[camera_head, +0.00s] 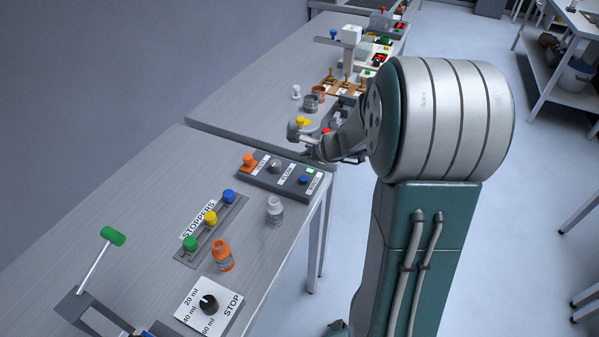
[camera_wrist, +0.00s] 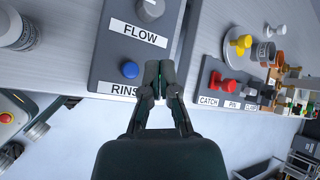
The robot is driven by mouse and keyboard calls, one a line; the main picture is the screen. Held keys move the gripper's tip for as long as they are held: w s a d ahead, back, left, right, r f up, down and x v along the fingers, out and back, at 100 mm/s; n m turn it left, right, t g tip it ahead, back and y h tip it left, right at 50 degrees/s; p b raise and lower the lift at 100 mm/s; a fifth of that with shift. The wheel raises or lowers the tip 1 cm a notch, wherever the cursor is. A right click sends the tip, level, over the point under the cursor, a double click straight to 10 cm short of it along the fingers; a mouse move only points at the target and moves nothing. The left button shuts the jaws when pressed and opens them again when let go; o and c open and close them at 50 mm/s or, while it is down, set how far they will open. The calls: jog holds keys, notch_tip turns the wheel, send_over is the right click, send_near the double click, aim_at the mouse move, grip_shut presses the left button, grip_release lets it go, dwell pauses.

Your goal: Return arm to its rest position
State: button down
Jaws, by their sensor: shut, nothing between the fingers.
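My arm reaches forward from the right in the head view. My gripper (camera_head: 312,154) is over the table's far right part, just beyond the grey control panel (camera_head: 264,183). In the wrist view my gripper (camera_wrist: 160,68) points up the picture with its two fingertips together and nothing between them. It appears over the right edge of the panel, right of the blue button (camera_wrist: 130,70) and the RINSE label (camera_wrist: 122,90). The FLOW label (camera_wrist: 139,33) and a grey knob (camera_wrist: 150,9) lie above the button. I cannot tell whether the fingers touch the panel.
Beyond a gap, the far table carries a yellow-topped item (camera_head: 302,122), jars (camera_head: 311,103) and several devices. Open floor (camera_head: 530,200) lies to the right.

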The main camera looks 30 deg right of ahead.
jog(key=s+a+r+n+g, duration=0.3)
jog(key=s+a+r+n, duration=0.8)
jog(key=a, duration=0.3)
jog(key=s+r+n+h, duration=0.1)
jog(key=s+n+h, duration=0.2)
jog(key=s+n, duration=0.9)
jog(key=shift+s+a+r, duration=0.4)
jog(key=shift+s+a, duration=0.05)
jog(key=shift+s, duration=0.6)
